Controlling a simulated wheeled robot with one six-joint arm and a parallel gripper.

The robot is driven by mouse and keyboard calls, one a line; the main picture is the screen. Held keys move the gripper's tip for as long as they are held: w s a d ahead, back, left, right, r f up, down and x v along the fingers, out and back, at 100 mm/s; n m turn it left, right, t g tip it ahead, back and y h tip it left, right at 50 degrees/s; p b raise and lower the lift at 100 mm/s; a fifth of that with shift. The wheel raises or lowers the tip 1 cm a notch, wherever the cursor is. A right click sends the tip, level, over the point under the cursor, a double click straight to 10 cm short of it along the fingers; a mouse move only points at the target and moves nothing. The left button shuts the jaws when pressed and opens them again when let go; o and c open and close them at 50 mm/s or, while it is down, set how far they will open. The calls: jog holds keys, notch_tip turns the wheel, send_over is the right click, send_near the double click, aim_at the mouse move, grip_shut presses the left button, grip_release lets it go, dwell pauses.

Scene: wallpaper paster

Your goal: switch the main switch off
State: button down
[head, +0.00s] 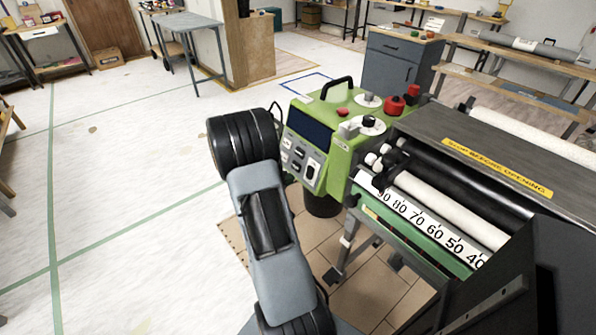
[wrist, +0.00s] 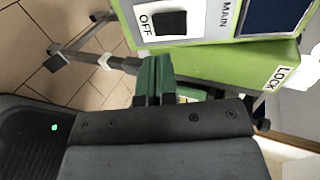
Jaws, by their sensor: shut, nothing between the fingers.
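In the wrist view the main switch (wrist: 169,23) is a black rocker on a white plate. The word OFF (wrist: 147,24) stands beside its left end and the word MAIN (wrist: 229,15) is to its right. Part of the plate is cut off by the top edge. My gripper (wrist: 153,82) is shut and empty, with its green fingertips just below the switch panel in the picture. A gap to the switch shows. In the head view the switch panel (head: 300,163) is on the front of the green control box (head: 340,165). My gripper is hidden there behind my arm.
A dark screen (head: 309,130) is above the switches. A red button (head: 394,105) and a black handle (head: 337,86) are on the box top. The paster's rollers (head: 450,205) are at right. A LOCK label (wrist: 280,77) is on the green side.

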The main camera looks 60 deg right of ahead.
jog(key=f+p+v, duration=0.1)
jog(key=v, duration=0.6)
jog(key=shift+a+f, duration=0.3)
jog(key=shift+a, duration=0.05)
jog(key=shift+w, duration=0.1)
